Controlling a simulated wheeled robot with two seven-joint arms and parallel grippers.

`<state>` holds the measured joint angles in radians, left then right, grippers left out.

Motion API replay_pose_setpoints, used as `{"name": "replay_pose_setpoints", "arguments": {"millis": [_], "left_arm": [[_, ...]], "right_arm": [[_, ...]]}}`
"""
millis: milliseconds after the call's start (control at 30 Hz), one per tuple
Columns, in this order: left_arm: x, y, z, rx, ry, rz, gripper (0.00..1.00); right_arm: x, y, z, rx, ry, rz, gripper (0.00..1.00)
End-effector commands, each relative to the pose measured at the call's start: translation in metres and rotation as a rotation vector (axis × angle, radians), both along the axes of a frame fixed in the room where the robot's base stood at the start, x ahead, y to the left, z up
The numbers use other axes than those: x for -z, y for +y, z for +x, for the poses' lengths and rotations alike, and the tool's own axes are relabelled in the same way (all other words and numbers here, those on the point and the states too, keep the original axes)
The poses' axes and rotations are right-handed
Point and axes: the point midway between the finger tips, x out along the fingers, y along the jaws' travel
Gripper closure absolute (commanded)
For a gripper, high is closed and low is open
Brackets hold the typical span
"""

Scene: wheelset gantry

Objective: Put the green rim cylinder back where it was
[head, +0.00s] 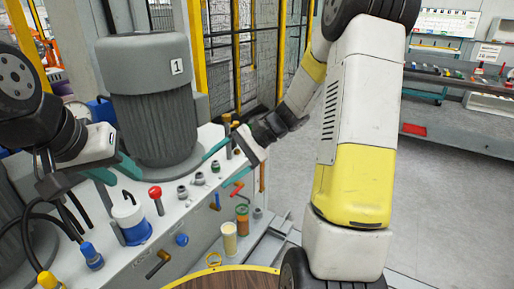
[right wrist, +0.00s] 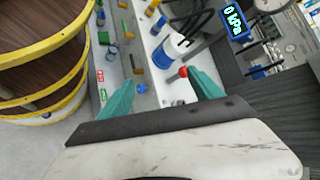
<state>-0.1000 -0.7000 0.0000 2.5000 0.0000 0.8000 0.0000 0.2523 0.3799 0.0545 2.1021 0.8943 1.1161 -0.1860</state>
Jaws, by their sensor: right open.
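The green rim cylinder (head: 242,219) is orange-brown with a green top edge. In the head view it stands upright at the front side of the grey-white machine (head: 187,221), right beside a cream cylinder with a yellow rim (head: 229,239). My right gripper (head: 226,163) is open and empty above the machine's right end, above and apart from the cylinder. In the right wrist view its teal fingers (right wrist: 162,88) are spread wide with nothing between them. My left gripper (head: 126,177) is open over the machine's left part, near the big grey motor.
The grey motor marked 1 (head: 158,100) rises behind the machine's top. A red knob (head: 155,192), a white-and-blue cylinder (head: 131,222) and several small fittings stand on the machine. A wooden barrel with yellow hoops (right wrist: 40,60) is close in front. Open floor lies to the right.

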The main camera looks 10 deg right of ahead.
Motion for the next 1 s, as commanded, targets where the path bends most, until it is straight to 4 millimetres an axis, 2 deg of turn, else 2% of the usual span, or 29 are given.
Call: {"name": "replay_pose_setpoints", "arguments": {"millis": [33,100,267,500,733,1000], "left_arm": [[0.000,0.000,0.000,0.000,0.000,0.000,0.64],[0.000,0.000,0.000,0.000,0.000,0.000,0.64],[0.000,0.000,0.000,0.000,0.000,0.000,0.64],[0.000,0.000,0.000,0.000,0.000,0.000,0.64],[0.000,0.000,0.000,0.000,0.000,0.000,0.64],[0.000,0.000,0.000,0.000,0.000,0.000,0.64]], "right_arm": [[-0.016,-0.001,-0.014,-0.040,-0.053,-0.063,0.25],[-0.030,-0.004,-0.033,-0.091,-0.119,-0.151,0.25],[-0.058,-0.019,-0.072,-0.184,-0.282,-0.347,0.25],[-0.094,-0.049,-0.121,-0.275,-0.559,-0.625,0.25],[-0.120,-0.077,-0.151,-0.302,-0.796,-0.826,0.25],[-0.128,-0.088,-0.161,-0.307,-0.892,-0.903,0.25]]}}
